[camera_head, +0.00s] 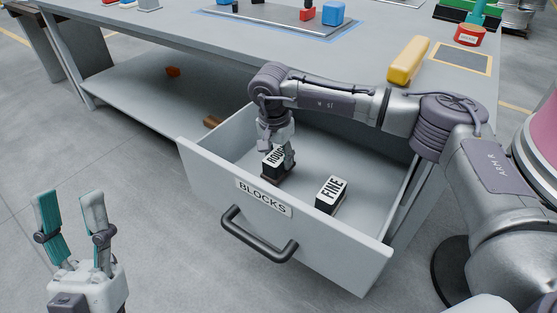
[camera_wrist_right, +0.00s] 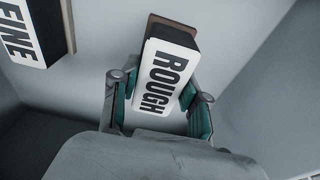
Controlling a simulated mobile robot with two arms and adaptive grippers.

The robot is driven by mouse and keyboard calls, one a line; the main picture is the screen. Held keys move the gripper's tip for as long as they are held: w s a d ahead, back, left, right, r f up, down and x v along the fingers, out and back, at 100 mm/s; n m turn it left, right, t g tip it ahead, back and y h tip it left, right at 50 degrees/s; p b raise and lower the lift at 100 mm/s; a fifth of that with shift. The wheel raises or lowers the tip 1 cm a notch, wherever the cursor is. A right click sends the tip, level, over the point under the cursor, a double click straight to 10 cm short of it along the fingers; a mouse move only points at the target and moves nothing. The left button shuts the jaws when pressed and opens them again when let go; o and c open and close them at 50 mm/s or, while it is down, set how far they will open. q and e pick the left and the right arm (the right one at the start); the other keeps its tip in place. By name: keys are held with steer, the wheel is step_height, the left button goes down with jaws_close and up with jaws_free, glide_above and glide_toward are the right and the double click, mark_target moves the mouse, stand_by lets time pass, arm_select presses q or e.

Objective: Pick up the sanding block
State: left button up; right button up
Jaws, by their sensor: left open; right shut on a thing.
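The block labelled ROUGH (camera_head: 272,160) is in the open drawer, with a white top and dark sides. My right gripper (camera_head: 278,158) reaches down into the drawer and is shut on this block. In the right wrist view the ROUGH block (camera_wrist_right: 167,70) sits between the two fingers of the right gripper (camera_wrist_right: 158,103). A second block labelled FINE (camera_head: 331,193) lies to its right in the drawer, and its edge shows in the right wrist view (camera_wrist_right: 22,35). My left gripper (camera_head: 72,215) is open and empty, left of the drawer. I cannot tell whether the ROUGH block touches the drawer floor.
The drawer (camera_head: 330,254), labelled BLOCKS, is pulled out under the workbench (camera_head: 215,55), with a dark handle (camera_head: 258,238) in front. A yellow bar-shaped object (camera_head: 408,60) and a red round container (camera_head: 470,35) are on the bench top. Open floor lies left of the drawer.

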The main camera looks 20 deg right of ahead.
step_height(320, 180, up, 2)
steer(key=shift+r+p, duration=0.2)
steer(key=shift+p, duration=0.1)
steer(key=s+d+r+p, duration=0.2)
steer(key=s+d+r, duration=0.4)
steer(key=d, duration=0.4)
steer(key=shift+r+p, duration=0.15)
steer(key=shift+p, duration=0.2)
steer(key=o, duration=0.7)
arm_select(q)
steer(key=w+f+g+y, duration=0.3)
steer(key=w+f+g, duration=0.5)
steer(key=f, duration=0.4)
steer(key=shift+w+d+g+y, duration=0.2)
steer(key=shift+g+y, duration=0.1)
steer(key=shift+g, duration=0.6)
arm_select(e)
steer(key=shift+w, duration=0.1)
steer(key=c, duration=0.5)
